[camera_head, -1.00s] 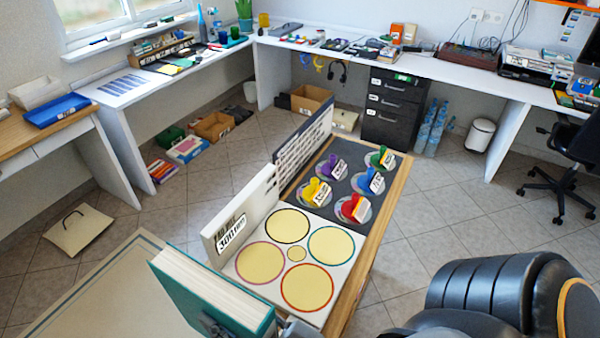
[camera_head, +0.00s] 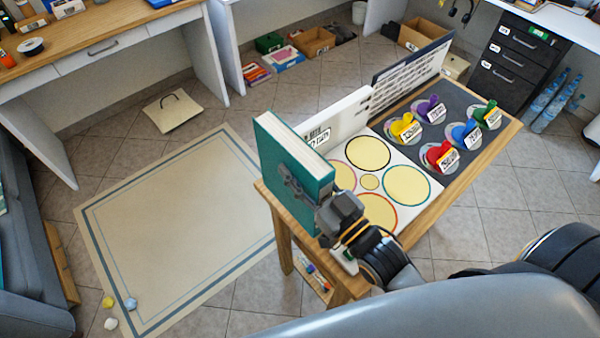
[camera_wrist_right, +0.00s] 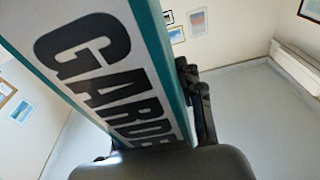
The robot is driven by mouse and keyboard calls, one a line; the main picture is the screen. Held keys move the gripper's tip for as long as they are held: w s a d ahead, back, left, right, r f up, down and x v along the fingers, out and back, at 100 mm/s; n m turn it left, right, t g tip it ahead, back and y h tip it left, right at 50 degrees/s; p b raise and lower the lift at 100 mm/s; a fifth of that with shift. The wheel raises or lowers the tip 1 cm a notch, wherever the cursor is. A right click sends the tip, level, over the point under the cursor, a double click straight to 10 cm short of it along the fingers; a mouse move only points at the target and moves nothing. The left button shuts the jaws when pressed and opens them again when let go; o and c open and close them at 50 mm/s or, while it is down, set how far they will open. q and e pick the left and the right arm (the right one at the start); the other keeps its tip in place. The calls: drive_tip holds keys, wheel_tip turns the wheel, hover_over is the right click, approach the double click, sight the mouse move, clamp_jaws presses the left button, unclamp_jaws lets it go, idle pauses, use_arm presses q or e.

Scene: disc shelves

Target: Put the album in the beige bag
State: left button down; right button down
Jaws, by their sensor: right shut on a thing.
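The album (camera_head: 290,165) is a thick teal book with pale page edges, held upright in the head view. My right gripper (camera_head: 305,190) is shut on it. In the right wrist view the album (camera_wrist_right: 95,65) fills the upper left, its pale spine showing large dark letters "GARDE". One dark finger of the right gripper (camera_wrist_right: 195,95) lies along its right side. The beige bag (camera_head: 172,110) lies flat on the tiled floor at the upper left in the head view, with a dark handle loop. The album is well apart from it. My left gripper is not in view.
A wooden table (camera_head: 440,205) with coloured disc pieces and ringed circles stands beside the right gripper. A beige rug (camera_head: 185,220) with blue borders covers the floor left of it.

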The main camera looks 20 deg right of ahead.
drive_tip(key=shift+w+d+f, duration=0.1)
drive_tip(key=shift+w+f, duration=0.2)
drive_tip(key=shift+f, duration=0.5)
drive_tip(key=shift+w+d+f, duration=0.1)
drive_tip(key=shift+w+f, duration=0.25)
drive_tip(key=shift+f, duration=0.45)
drive_tip(key=shift+w+d+f, duration=0.1)
drive_tip(key=shift+w+f, duration=0.2)
drive_tip(key=shift+f, duration=0.5)
drive_tip(key=shift+f, duration=0.15)
drive_tip(key=c, duration=1)
unclamp_jaws()
drive_tip(key=shift+s+f, duration=0.1)
drive_tip(key=shift+f, duration=0.1)
drive_tip(key=shift+c, duration=0.2)
drive_tip(key=shift+o, duration=1)
drive_tip(key=shift+s+r, duration=0.1)
drive_tip(key=shift+r, duration=0.05)
